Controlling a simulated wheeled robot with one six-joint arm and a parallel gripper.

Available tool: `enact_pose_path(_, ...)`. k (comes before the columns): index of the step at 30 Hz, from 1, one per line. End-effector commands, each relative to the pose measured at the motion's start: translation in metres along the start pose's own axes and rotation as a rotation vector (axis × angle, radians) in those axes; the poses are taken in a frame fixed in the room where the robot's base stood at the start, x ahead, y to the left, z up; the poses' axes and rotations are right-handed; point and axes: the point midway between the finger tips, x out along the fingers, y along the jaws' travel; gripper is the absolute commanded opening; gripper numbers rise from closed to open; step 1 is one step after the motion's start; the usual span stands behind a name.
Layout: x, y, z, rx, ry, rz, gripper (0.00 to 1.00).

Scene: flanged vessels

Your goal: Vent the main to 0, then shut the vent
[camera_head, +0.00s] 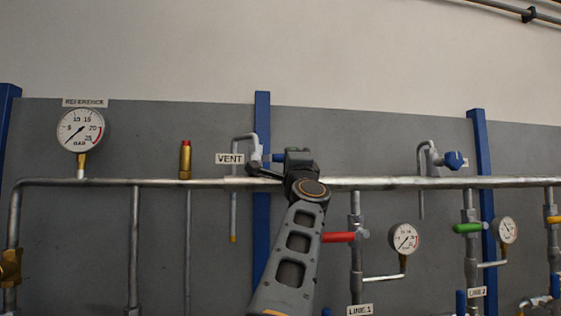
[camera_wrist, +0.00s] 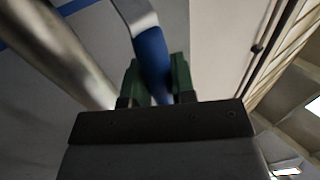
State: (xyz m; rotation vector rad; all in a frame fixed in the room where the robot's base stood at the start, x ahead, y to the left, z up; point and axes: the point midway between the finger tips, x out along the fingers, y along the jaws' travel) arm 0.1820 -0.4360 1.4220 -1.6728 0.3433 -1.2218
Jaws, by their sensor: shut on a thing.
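The vent valve (camera_head: 255,153) sits above the main, a grey horizontal pipe (camera_head: 120,182), beside a "VENT" label (camera_head: 229,159). Its blue handle (camera_head: 279,157) points right in the head view. My gripper (camera_wrist: 156,80) is shut on the blue handle (camera_wrist: 152,52), which lies between its green fingers in the wrist view. My wrist hides part of the valve in the head view. The vent's thin outlet pipe (camera_head: 233,200) hangs down with a yellow tip. The reference gauge (camera_head: 80,130) at upper left has its needle pointing lower left, near the low end.
A red-capped brass fitting (camera_head: 185,160) stands on the main. A second blue-handled valve (camera_head: 453,160) is at right. Line 1 has a red handle (camera_head: 338,237) and a gauge (camera_head: 404,238); line 2 has a green handle (camera_head: 467,228). Blue posts stand behind the pipes.

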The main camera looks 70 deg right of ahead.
Motion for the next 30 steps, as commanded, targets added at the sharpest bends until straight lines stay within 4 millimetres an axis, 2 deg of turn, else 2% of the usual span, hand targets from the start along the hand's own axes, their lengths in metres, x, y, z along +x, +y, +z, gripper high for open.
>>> enact_pose_path(14,-0.0009,0.0021,-0.0034,0.009,0.013,0.003,0.0)
enact_pose_path(15,-0.0009,0.0022,-0.0033,0.009,0.013,0.003,0.26)
enact_pose_path(21,-0.0009,0.0017,-0.0028,0.007,0.012,0.002,0.45)
enact_pose_path(23,-0.0008,0.0015,-0.0027,0.007,0.011,0.002,0.49)
enact_pose_path(30,-0.0025,0.0013,-0.0024,0.006,0.011,0.001,0.49)
